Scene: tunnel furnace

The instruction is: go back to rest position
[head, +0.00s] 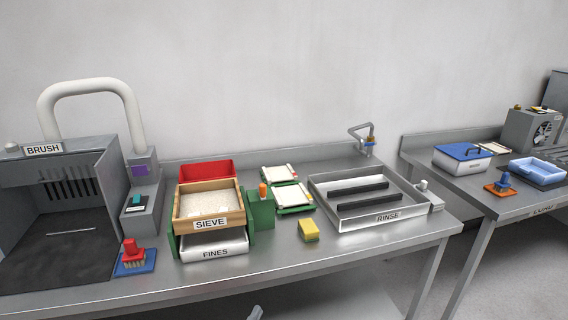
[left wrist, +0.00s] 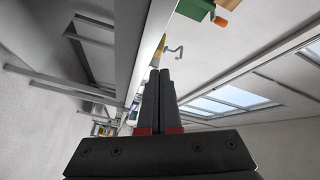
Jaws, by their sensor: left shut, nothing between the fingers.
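My left gripper (left wrist: 160,75) shows in the left wrist view with its two dark fingers together and nothing between them. It is beside and below the edge of the steel table, clear of the things on it. In the head view only a small grey tip (head: 256,313), which looks like part of my left gripper, shows at the bottom edge, in front of the table (head: 330,262). My right gripper is in neither view.
The table carries a BRUSH hood (head: 45,170), a wooden SIEVE box (head: 209,223) over a FINES drawer (head: 213,253), a yellow sponge (head: 309,231) and a RINSE basin (head: 345,223). A second table (head: 480,205) stands at right. The table's front strip is clear.

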